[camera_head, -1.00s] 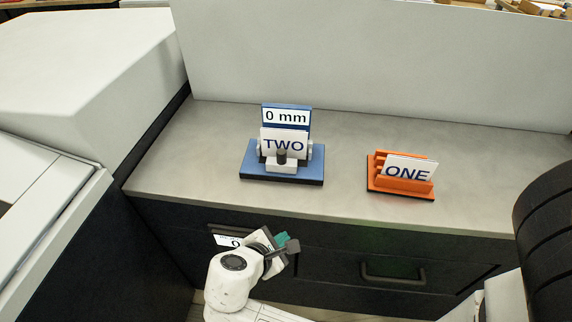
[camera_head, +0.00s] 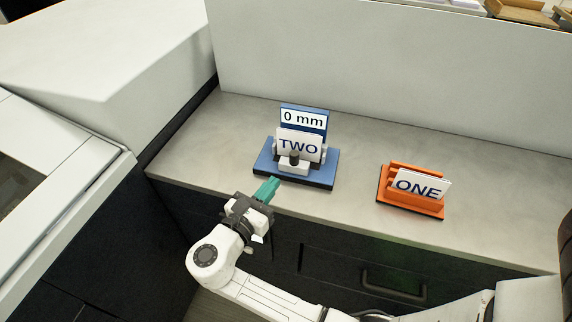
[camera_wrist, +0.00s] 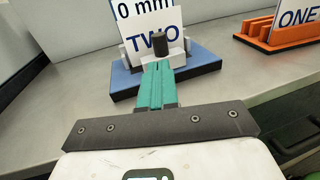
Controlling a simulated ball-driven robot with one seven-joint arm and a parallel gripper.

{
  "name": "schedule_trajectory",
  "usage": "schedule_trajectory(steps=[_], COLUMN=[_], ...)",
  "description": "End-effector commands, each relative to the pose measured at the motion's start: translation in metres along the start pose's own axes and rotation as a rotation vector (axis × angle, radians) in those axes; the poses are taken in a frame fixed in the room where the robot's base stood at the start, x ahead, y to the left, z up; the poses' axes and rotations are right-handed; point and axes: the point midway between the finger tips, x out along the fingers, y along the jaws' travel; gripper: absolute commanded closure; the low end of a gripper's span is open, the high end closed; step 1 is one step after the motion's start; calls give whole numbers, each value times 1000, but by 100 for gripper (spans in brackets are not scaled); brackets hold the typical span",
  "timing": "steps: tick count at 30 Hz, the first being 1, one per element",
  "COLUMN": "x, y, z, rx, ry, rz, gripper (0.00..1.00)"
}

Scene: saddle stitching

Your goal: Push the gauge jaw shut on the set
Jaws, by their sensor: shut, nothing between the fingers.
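The blue gauge (camera_head: 320,180) stands on the grey counter with a "0 mm" label (camera_head: 302,119) on its back plate. A white set marked TWO (camera_head: 298,146) stands upright in it. The white gauge jaw (camera_head: 292,167) with a dark knob (camera_head: 294,156) is in front of the set; I cannot tell if they touch. My gripper (camera_head: 267,189), with green fingers, is shut and empty at the counter's front edge, just in front of the gauge. In the wrist view the fingertips (camera_wrist: 157,68) point at the jaw (camera_wrist: 148,58) and overlap its lower part; contact is unclear.
An orange holder (camera_head: 412,205) with a white set marked ONE (camera_head: 421,187) stands to the right on the counter (camera_head: 358,160). A pale upright panel (camera_head: 380,75) closes the back. A large white machine (camera_head: 110,50) is at the left. Dark drawers are below.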

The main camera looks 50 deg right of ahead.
Motion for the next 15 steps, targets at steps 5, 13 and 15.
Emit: schedule_trajectory(steps=[5,13,15], x=[35,66,69], y=[-1,-1,0], z=[2,1,0], rx=[-2,0,0], ry=[0,1,1], rz=[-4,-2,0], gripper=[100,100,100])
